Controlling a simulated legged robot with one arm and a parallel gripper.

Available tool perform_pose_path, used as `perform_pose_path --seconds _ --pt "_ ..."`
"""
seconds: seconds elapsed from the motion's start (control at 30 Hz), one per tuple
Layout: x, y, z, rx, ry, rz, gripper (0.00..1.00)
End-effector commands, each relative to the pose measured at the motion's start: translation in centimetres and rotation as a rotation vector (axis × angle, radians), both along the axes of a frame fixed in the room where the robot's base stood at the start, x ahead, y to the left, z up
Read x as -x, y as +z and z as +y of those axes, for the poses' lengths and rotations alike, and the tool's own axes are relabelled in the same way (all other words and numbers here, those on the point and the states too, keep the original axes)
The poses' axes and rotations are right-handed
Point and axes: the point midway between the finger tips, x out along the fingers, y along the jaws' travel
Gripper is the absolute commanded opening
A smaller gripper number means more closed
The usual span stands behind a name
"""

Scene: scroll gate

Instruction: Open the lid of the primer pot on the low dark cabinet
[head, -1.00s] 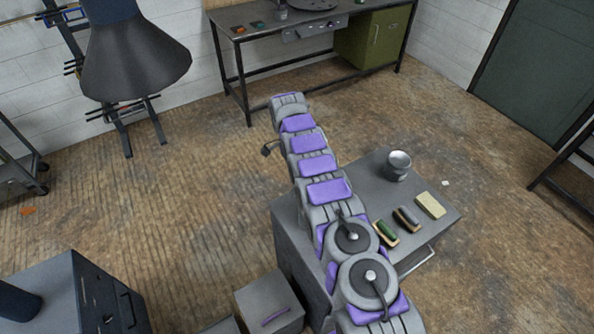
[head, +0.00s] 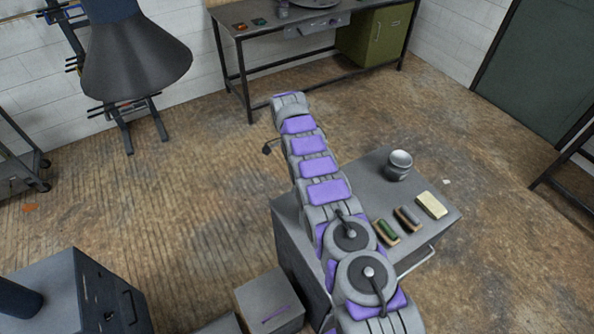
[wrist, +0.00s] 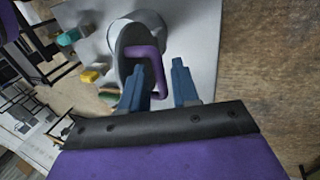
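In the wrist view a pale grey round pot (wrist: 127,34) stands on a grey top. A dark round face (wrist: 124,52) with a purple loop handle (wrist: 160,61) shows at its near side. I cannot tell whether the lid is raised. My gripper (wrist: 160,80) has two blue fingers apart. One bar of the handle shows between them; contact is unclear. In the head view my arm hides the gripper. The low grey cabinet (head: 360,190) carries a grey tin (head: 399,168); I cannot tell if it is the same pot.
A workbench (head: 290,70) stands behind. A small box (head: 268,300) with a purple handle sits at front.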

Motion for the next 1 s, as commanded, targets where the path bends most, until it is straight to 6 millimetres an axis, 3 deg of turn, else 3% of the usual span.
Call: perform_pose_path --seconds 1.0 --pt "0.05 0.32 -0.61 -0.03 -0.002 -0.052 0.38"
